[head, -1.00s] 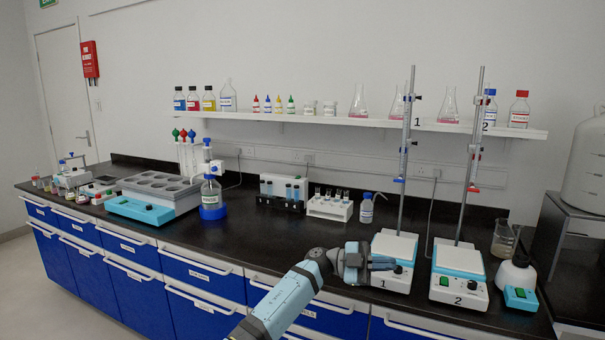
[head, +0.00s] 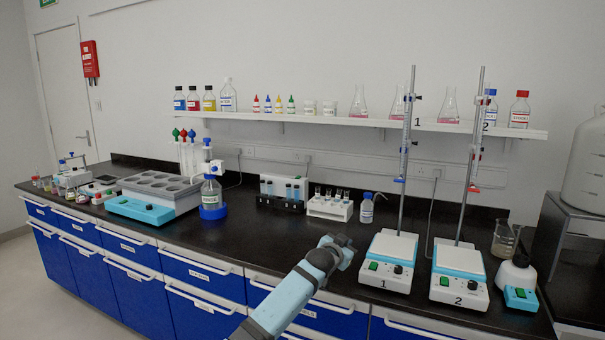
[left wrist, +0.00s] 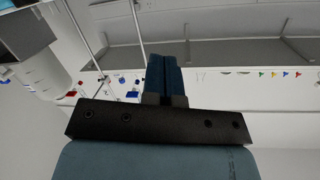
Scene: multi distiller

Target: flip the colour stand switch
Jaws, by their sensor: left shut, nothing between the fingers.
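What looks like the colour stand (head: 267,186) is a white upright panel with a black rack of small blue vials in front, at the back middle of the bench. I cannot make out its switch at this size. My left gripper (head: 340,243) is in front of it and to its right, above the bench's front part, apart from it. The left wrist view shows its two blue fingers (left wrist: 164,78) together and empty. The stand cannot be made out in that view. My right gripper is not in view.
Stirrer 1 (head: 388,248) with its green switch stands just right of my left gripper; stirrer 2 (head: 459,264) is beyond. Both carry tall rods. A white tube rack (head: 329,209) and a small wash bottle (head: 366,208) stand behind the gripper.

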